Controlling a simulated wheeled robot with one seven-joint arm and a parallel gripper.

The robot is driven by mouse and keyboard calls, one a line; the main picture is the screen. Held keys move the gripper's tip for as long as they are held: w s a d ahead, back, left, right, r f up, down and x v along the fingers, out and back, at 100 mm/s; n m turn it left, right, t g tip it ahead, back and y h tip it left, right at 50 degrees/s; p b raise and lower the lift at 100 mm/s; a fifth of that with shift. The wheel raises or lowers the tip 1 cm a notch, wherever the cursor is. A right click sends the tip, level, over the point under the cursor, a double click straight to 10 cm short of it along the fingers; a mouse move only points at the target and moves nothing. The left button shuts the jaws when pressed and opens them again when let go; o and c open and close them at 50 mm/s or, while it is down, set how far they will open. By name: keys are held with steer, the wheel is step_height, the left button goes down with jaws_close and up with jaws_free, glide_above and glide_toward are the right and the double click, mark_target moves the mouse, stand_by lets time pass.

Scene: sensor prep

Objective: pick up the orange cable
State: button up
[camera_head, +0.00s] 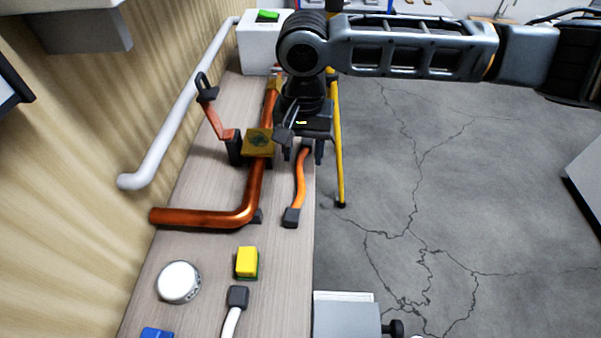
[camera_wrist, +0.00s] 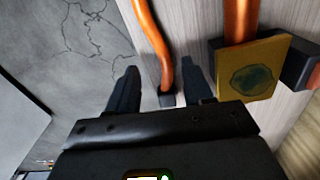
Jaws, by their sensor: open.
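The orange cable (camera_head: 300,182) lies on the wooden bench near its right edge, with a black connector (camera_head: 291,217) at its near end. My gripper (camera_head: 303,157) is over the cable's far end and hides part of it. In the wrist view the cable (camera_wrist: 157,45) runs between the two open fingers of my gripper (camera_wrist: 160,68), with a black end piece (camera_wrist: 167,98) close to the palm. The jaws are open and hold nothing. I cannot tell how far above the cable the fingertips are.
A copper pipe (camera_head: 210,217) with a brass plate (camera_head: 258,142) is left of the cable; the plate (camera_wrist: 252,80) also shows in the wrist view. A yellow pole (camera_head: 338,150) stands right of the bench. A yellow-green sponge (camera_head: 247,262) and white round device (camera_head: 178,282) lie nearer.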

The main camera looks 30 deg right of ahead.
steer(key=shift+f, duration=0.9)
jaws_close()
